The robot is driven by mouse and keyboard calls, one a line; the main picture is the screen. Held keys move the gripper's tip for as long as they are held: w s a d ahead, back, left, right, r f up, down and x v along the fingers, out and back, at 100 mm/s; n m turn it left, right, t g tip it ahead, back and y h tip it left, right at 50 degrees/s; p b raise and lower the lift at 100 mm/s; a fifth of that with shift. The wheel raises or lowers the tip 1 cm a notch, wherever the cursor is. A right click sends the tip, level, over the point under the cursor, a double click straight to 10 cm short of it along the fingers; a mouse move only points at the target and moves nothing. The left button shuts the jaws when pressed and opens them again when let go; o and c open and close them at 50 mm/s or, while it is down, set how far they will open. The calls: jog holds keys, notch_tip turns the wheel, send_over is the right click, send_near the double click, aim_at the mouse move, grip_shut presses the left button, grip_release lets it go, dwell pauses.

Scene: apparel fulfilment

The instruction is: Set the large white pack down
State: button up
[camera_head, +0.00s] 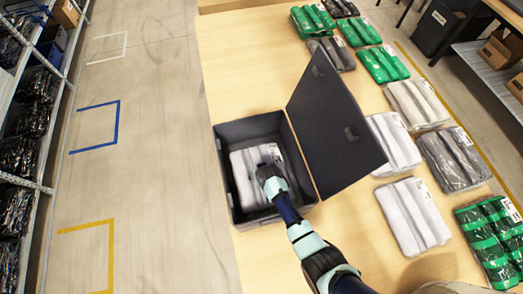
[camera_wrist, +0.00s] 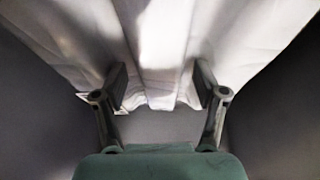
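The large white pack (camera_head: 243,178) is a flat, folded white garment bundle inside the open dark grey box (camera_head: 228,206). It lies along the box's left and middle part, and looks low in it. I cannot tell whether it bears fully on the floor. My gripper (camera_head: 268,170) reaches down into the box over the pack's right part and hides some of it. In the wrist view the pack (camera_wrist: 160,40) fills the upper picture. The two fingers of my gripper (camera_wrist: 160,80) stand either side of its middle fold, with white material filling the gap between them.
The box's dark lid (camera_head: 335,125) stands open to the right. Beyond it on the wooden table lie two other white packs (camera_head: 411,216) (camera_head: 394,143), plus grey, green and beige packs. A green pack (camera_head: 492,240) lies at lower right. The table behind the box is clear.

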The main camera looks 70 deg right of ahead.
jog(key=p+v, duration=0.3)
jog(key=v, duration=0.9)
jog(key=shift+a+r, duration=0.1)
jog(key=w+a+r+n+t, duration=0.3)
jog(key=w+a+r, duration=0.35)
jog(key=r, duration=0.25)
jog(key=w+a+r+n+t, duration=0.2)
jog(key=w+a+r+n, duration=0.1)
jog(key=w+a+r, duration=0.45)
jog(key=w+a+r+n+t+y, duration=0.1)
jog(key=a+r+n+t+y, duration=0.2)
jog(key=a+r, duration=1.4)
jog(key=shift+w+r+n+t+y, duration=0.3)
jog(key=shift+r+n+t, duration=0.1)
jog(key=shift+n+t, duration=0.8)
jog(key=shift+a, duration=0.1)
